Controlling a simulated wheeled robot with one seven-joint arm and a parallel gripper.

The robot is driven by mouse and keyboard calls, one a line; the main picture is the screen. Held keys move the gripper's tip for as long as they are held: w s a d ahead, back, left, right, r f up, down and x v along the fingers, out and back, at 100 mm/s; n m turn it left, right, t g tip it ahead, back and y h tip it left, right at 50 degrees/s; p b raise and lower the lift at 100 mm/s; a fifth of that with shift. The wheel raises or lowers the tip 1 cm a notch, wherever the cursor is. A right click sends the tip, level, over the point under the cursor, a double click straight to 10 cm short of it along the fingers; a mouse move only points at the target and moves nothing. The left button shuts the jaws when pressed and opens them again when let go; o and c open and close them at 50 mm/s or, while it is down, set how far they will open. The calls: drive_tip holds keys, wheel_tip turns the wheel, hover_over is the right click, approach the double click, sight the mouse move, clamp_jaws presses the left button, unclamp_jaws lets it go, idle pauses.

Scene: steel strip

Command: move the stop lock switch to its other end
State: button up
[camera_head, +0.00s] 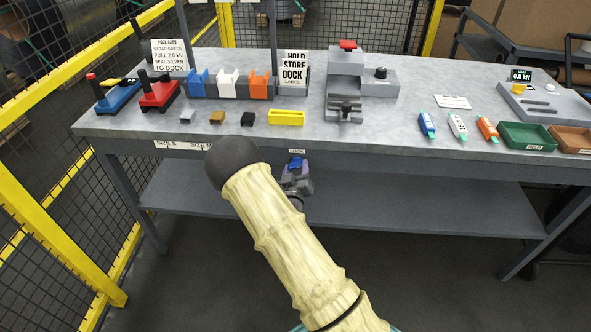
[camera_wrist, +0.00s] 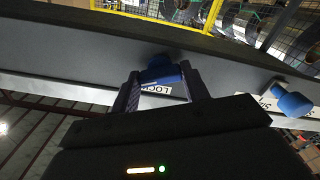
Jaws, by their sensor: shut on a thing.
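The stop lock switch is a blue knob (camera_wrist: 160,72) on the bench's front edge, by a white LOCK label (camera_wrist: 158,89). In the head view the label (camera_head: 297,151) shows just above my gripper (camera_head: 295,172). In the wrist view my gripper (camera_wrist: 162,88) has one dark finger on each side of the blue knob and is shut on it. The fingers hide part of the knob and its label. I cannot tell from these frames at which end the switch sits.
A second blue knob (camera_wrist: 292,101) sticks out of the same front edge, at the right of the wrist view. Above is the grey bench top (camera_head: 320,135) with a yellow tray (camera_head: 286,118) near its edge. A lower shelf (camera_head: 400,205) runs beneath. Yellow fencing (camera_head: 60,240) stands left.

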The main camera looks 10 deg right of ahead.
drive_tip(key=n, duration=0.6)
drive_tip(key=shift+a, duration=0.1)
drive_tip(key=n, duration=0.7)
drive_tip(key=shift+p, duration=0.3)
drive_tip(key=o, duration=1)
drive_tip(key=v, duration=1.7)
drive_tip(key=shift+s+b, duration=0.15)
drive_tip(key=shift+b, duration=0.15)
